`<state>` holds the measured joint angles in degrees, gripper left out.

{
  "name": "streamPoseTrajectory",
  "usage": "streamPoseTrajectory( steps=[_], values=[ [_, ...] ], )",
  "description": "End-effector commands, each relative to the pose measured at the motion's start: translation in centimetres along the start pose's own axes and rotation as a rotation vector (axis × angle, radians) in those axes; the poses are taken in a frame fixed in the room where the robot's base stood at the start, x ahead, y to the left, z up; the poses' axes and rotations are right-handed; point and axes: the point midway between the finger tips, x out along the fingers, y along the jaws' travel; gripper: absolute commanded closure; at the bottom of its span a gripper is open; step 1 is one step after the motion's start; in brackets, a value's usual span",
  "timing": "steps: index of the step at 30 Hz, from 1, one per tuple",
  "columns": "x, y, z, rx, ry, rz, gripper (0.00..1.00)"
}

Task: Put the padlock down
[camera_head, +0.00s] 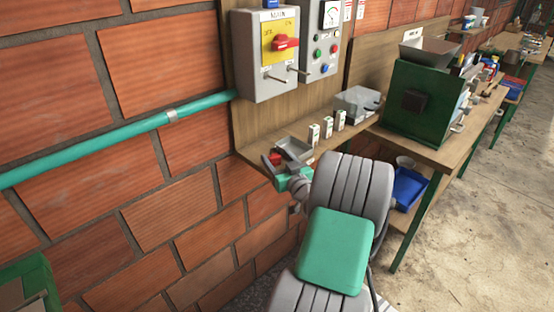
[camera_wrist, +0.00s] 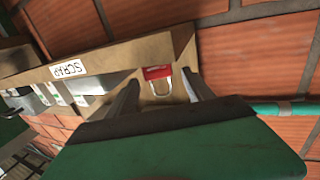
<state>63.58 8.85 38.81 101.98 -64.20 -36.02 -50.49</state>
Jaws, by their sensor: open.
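The padlock has a red body and a pale metal shackle. In the wrist view the padlock (camera_wrist: 158,72) lies on the wooden ledge (camera_wrist: 120,54), near its end, with its shackle toward my gripper. My gripper (camera_wrist: 160,78) is open, with one dark finger on each side of the padlock and a gap to each. In the head view the red padlock (camera_head: 275,159) shows small at the left end of the ledge, and my gripper (camera_head: 273,164) is there, partly hidden by my own arm.
A grey tray (camera_head: 298,149) and several small white tagged items (camera_head: 327,127) stand on the ledge. A switch box (camera_head: 268,50) with a red handle hangs above. A workbench with a green machine (camera_head: 423,97) stands to the right. A teal pipe (camera_head: 120,138) runs along the brick wall.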

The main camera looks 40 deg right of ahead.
Motion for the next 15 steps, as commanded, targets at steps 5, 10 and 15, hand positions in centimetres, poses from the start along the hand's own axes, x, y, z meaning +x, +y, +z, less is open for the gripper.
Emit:
streamPoseTrajectory(
  steps=[5, 10, 15],
  values=[
    [-0.3, 0.1, -0.4, 0.0, 0.0, 0.002, 0.4],
    [-4.2, 0.3, 0.0, 0.0, 0.001, 0.008, 0.4],
    [-8.7, 0.3, 0.0, 0.0, 0.001, 0.008, 0.4]
  ],
)
